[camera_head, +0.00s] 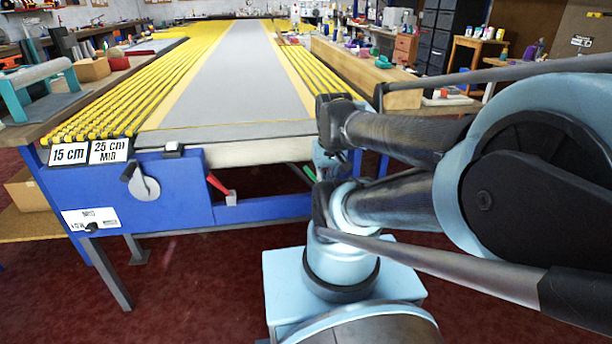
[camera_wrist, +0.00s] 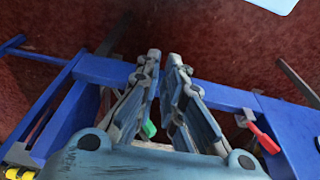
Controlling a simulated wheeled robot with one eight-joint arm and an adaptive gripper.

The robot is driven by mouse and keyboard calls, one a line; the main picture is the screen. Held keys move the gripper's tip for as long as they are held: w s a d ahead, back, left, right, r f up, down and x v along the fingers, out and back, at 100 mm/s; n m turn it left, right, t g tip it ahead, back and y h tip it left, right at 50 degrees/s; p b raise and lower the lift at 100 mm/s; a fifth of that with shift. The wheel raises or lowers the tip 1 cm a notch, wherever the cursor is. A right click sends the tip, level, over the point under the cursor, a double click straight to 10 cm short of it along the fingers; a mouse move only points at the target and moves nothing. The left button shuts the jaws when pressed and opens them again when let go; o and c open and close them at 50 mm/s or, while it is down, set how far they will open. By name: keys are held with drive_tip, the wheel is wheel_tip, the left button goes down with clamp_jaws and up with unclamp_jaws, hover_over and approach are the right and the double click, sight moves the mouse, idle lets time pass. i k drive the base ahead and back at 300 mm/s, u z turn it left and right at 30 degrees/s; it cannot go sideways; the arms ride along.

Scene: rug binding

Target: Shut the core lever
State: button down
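Two levers sit in the blue frame at the table's near end. A red lever (camera_head: 220,187) with a white base leans left; it also shows at the right in the wrist view (camera_wrist: 264,138). A green lever (camera_head: 304,172) is farther right, partly behind my arm; a bit of green shows beside my left finger in the wrist view (camera_wrist: 149,129). No label tells me which is the core lever. My gripper (camera_wrist: 165,62) is empty, its fingers a narrow gap apart, above the blue frame. In the head view my arm mostly hides it.
The blue frame carries a grey dial with a black handle (camera_head: 145,186) and signs reading 15 cm (camera_head: 68,154) and 25 cm (camera_head: 109,151). Yellow rods line the long table. A wooden bench (camera_head: 365,72) stands right. Red floor is open in front.

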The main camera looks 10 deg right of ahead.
sight(308, 171)
drive_tip(key=k, duration=1)
drive_tip(key=u, duration=0.7)
drive_tip(key=i, duration=0.45)
drive_tip(key=u, duration=0.35)
